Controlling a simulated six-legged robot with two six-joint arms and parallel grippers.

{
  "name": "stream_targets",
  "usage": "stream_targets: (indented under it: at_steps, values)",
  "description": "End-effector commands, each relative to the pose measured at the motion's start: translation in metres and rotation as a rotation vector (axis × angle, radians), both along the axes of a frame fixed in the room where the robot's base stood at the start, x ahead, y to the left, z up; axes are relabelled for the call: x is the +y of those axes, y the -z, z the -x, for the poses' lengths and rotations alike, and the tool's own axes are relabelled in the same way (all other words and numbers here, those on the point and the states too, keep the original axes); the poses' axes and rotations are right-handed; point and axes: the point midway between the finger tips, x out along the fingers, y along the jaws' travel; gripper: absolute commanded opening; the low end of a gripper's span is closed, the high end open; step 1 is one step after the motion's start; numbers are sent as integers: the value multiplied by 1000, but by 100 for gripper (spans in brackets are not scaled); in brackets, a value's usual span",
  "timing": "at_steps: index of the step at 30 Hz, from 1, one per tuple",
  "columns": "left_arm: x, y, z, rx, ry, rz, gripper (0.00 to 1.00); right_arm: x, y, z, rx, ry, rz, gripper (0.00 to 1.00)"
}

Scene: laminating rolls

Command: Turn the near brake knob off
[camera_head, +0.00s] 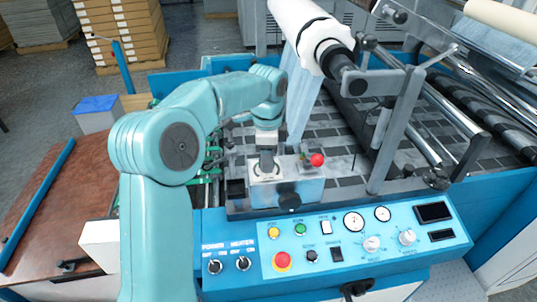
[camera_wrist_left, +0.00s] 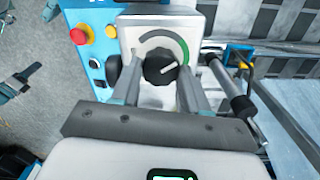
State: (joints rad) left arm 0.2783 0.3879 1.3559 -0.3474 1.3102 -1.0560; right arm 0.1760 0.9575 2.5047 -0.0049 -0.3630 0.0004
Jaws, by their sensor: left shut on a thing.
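The brake knob (camera_wrist_left: 158,69) is black with a white pointer line, on a light plate with a grey and green arc. In the left wrist view its pointer aims right and slightly up, toward the green part's lower end. My left gripper (camera_wrist_left: 160,74) has a finger on each side of the knob and is shut on it. In the head view my left gripper (camera_head: 267,164) comes down onto the white plate (camera_head: 257,177) on top of a grey metal box (camera_head: 301,190), and hides the knob. My right gripper is in neither view.
A red ball-topped lever (camera_head: 317,160) stands just right of my gripper. The blue control panel (camera_head: 335,262), with a red button (camera_head: 282,262), lies in front. A grey upright bracket (camera_head: 391,145) and a white roll (camera_head: 308,32) stand behind and right.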

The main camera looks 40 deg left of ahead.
Motion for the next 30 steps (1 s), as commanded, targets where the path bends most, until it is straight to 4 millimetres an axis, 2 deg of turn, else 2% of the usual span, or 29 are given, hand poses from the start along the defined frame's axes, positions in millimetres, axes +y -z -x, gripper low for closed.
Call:
stream_targets:
  at_steps: [30]
  values:
    - [1, 4, 4, 13, -965, -7, 14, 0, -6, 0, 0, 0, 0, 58]
